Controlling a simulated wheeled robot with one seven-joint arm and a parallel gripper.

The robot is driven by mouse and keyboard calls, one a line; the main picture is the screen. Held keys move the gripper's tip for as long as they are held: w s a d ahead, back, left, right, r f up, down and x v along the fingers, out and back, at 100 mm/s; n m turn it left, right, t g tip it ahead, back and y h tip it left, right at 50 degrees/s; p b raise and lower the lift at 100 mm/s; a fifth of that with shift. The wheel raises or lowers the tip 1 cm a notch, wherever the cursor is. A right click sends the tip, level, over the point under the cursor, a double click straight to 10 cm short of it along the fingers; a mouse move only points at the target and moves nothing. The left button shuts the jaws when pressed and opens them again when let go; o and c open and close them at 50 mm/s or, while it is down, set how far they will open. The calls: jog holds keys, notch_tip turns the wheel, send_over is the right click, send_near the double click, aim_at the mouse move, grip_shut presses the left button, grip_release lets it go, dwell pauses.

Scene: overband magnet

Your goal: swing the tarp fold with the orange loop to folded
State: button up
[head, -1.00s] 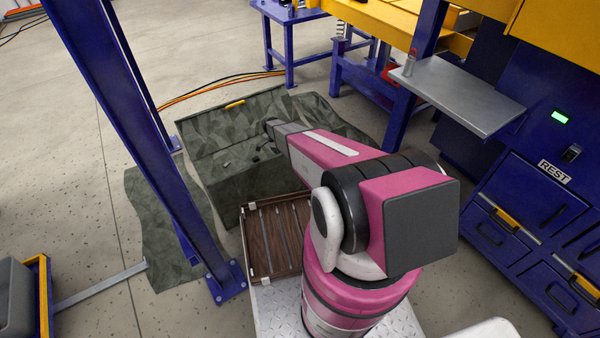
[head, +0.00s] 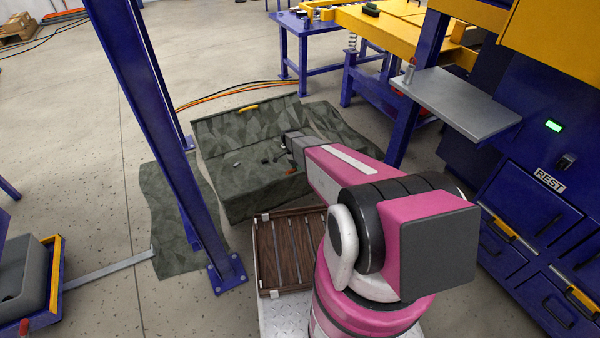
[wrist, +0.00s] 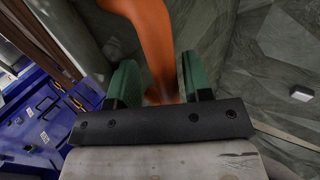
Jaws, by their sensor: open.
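The grey-green camouflage tarp (head: 225,138) lies on the floor ahead, its back part raised with a yellow strip along its top edge. In the head view, a small orange piece (head: 297,180) shows beside my gripper (head: 283,150), over the tarp; the fingers are hard to make out there. In the wrist view, the orange loop (wrist: 150,40) is large and runs down between the two green fingers of my gripper (wrist: 160,82). The fingers stand apart on either side of it. Whether they touch it is unclear. Its attachment to the tarp is hidden.
A blue post (head: 165,150) stands close on the left, with another tarp piece (head: 172,215) at its foot. A slatted brown tray (head: 290,250) sits in front of the tarp. A grey shelf (head: 455,102) and blue cabinet (head: 535,215) are at right.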

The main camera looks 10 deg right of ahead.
dwell(0.3)
jog(key=w+a, duration=0.3)
jog(key=w, duration=0.8)
jog(key=shift+w+a, duration=0.35)
jog(key=shift+a, duration=0.05)
dwell(0.9)
jog(key=shift+r, duration=0.1)
